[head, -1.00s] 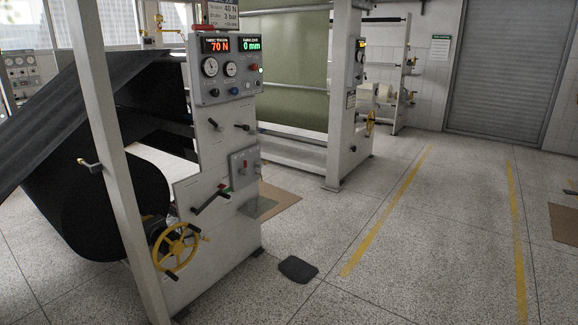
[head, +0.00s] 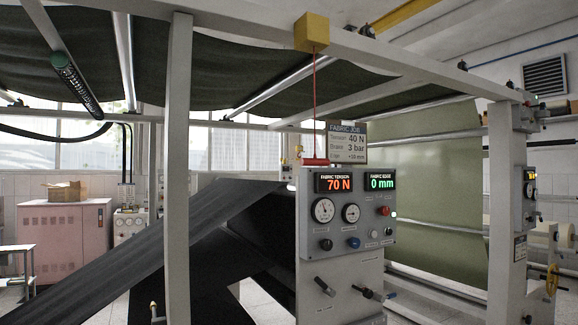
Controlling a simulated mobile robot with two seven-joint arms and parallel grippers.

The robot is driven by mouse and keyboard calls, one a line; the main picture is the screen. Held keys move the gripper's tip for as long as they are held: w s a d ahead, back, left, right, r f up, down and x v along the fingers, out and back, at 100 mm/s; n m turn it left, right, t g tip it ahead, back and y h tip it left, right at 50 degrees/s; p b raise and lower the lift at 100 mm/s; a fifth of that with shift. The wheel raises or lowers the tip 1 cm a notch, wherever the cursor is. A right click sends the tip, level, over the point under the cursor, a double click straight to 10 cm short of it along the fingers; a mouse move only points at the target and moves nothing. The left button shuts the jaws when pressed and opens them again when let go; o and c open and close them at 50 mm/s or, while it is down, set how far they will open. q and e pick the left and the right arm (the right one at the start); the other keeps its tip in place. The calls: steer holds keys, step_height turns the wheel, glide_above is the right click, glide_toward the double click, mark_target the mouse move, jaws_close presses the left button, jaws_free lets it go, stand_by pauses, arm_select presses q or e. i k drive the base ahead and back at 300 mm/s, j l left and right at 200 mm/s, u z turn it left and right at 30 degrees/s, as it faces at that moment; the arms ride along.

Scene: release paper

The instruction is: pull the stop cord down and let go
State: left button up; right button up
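The stop cord (head: 314,105) is a thin red line hanging straight down from a yellow box (head: 312,32) on the overhead beam. A red handle (head: 315,161) lies crosswise at its lower end, just above the control panel (head: 350,215). The panel's displays read 70 N and 0 mm. Neither of my grippers shows in the head view, and nothing touches the cord or its handle.
A job sign (head: 347,142) stands right behind the handle, to its right. A grey upright post (head: 177,170) and a sloping dark fabric web (head: 130,250) are to the left. Grey overhead beams run above. A pink cabinet (head: 65,240) stands at the far left.

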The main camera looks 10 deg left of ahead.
mark_target(314, 161)
steer(key=i+l+u, duration=0.15)
steer(key=u, duration=0.2)
steer(key=i+l+u, duration=0.65)
steer(key=k+j, duration=0.05)
steer(key=k, duration=0.05)
